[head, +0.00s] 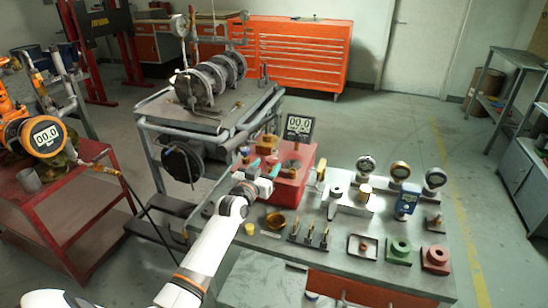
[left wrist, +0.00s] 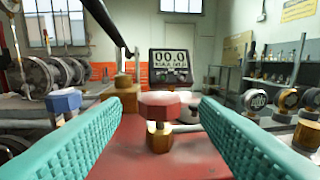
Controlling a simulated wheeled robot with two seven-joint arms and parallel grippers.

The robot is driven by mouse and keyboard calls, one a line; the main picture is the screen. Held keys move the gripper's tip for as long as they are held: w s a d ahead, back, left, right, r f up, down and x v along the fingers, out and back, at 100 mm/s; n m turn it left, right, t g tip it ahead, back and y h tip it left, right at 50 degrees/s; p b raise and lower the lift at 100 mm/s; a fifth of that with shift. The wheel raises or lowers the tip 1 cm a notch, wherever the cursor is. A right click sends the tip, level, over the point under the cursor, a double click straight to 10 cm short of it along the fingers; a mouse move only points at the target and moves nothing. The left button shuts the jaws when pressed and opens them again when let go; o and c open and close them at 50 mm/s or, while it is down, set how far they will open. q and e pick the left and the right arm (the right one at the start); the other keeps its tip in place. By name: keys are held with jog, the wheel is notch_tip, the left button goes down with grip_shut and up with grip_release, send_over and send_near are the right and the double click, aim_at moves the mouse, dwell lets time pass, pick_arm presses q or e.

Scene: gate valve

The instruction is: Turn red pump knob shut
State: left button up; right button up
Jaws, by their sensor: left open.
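The red pump knob (left wrist: 160,104) is a faceted red cap on a brass stem (left wrist: 159,137), upright on the red pump box (left wrist: 110,158). The box also shows in the head view (head: 288,194), where I cannot clearly make out the red knob. My left gripper (head: 266,167) is over the left part of the box. Its two teal fingers are spread wide in the left wrist view, one on each side of the red knob, with gaps between. It holds nothing. My right gripper is not in view.
A blue knob (left wrist: 63,102) stands left of the red one. A display (head: 299,127) reading 00.0 stands behind. The bench (head: 335,243) holds gauges, a blue meter (head: 407,201), a brass bowl (head: 275,221) and a tray (head: 361,248). A cart with a large valve (head: 190,88) stands behind left.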

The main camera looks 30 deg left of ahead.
aim_at(274, 157)
pick_arm(q)
jog(key=w, duration=0.4)
jog(key=w+a, duration=0.1)
jog(key=w, duration=0.1)
jog(key=shift+w+b, duration=0.1)
jog(key=shift+b, duration=0.2)
